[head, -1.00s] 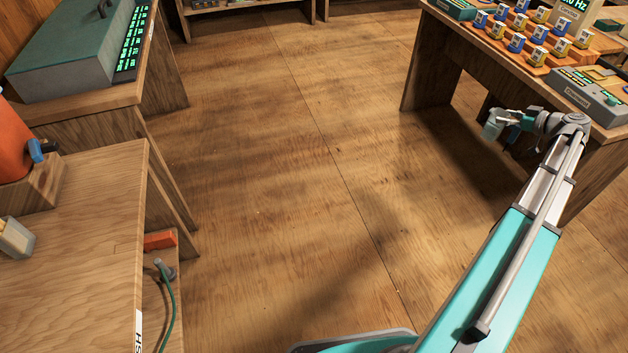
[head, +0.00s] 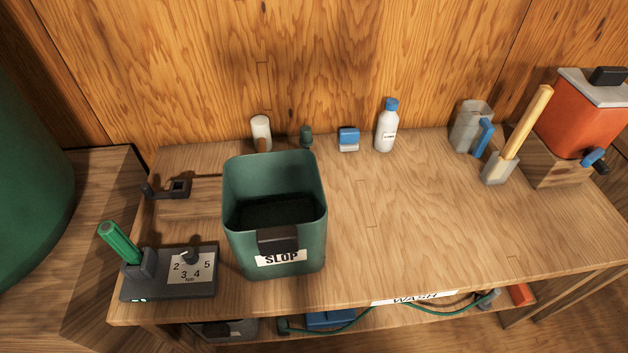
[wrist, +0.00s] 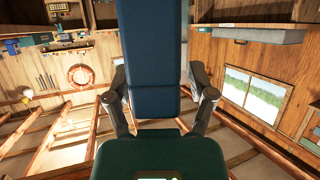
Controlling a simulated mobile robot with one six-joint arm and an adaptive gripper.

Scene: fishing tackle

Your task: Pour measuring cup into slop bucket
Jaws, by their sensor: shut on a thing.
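The slop bucket (head: 236,232) is a dark green open square bin with a "SLOP" label on its front. It stands upright at the front left of the bench in the head view, with a dark interior. My gripper (wrist: 160,80) shows only in the wrist view, its two fingers on either side of a dark blue slab. This slab looks like the handle of the measuring cup (wrist: 155,55); the cup's body and contents cannot be made out there. Neither my gripper nor the held cup is in the head view now.
A black dial box (head: 205,290) with a green-handled tool is left of the bucket. A white bottle (head: 386,132), a grey jug (head: 468,128) with a blue handle, a wooden-handled brush (head: 522,125) and an orange tank (head: 575,118) stand behind and right. The bench's middle (head: 400,220) is clear.

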